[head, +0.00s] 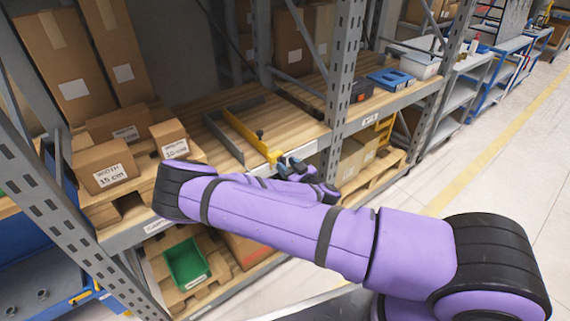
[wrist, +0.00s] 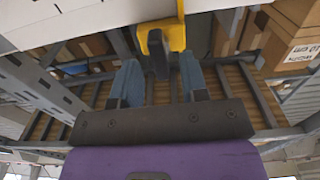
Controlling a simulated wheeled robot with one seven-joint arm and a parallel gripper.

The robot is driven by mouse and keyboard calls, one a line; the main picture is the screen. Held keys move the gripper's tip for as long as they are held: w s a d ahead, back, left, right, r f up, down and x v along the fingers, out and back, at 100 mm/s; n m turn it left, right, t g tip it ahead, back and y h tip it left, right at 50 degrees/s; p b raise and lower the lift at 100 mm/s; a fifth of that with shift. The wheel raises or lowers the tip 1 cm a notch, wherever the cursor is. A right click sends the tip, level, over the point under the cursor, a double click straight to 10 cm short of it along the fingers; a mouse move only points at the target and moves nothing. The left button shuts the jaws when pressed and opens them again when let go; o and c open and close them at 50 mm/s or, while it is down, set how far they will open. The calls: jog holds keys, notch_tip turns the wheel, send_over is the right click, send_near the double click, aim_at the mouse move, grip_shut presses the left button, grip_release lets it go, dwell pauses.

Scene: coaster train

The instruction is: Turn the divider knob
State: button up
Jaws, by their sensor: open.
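The yellow divider (head: 247,135) lies across the wooden shelf, its near end at the shelf's front edge. My gripper (head: 288,166) is at the divider's near end. Its blue-grey fingers are apart, and in the wrist view the gripper (wrist: 159,70) has the dark part between its fingertips. I cannot tell whether either finger touches it.
Boxes labelled with widths, one (head: 112,176) in front, stand on the shelf to the left. A grey upright (head: 342,75) rises right of the divider, with a blue item (head: 390,79) beyond it. A green bin (head: 187,262) sits below. The floor aisle at right is clear.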

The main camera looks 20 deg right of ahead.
jog(key=shift+x, duration=0.8)
jog(key=shift+c, duration=0.2)
grip_shut()
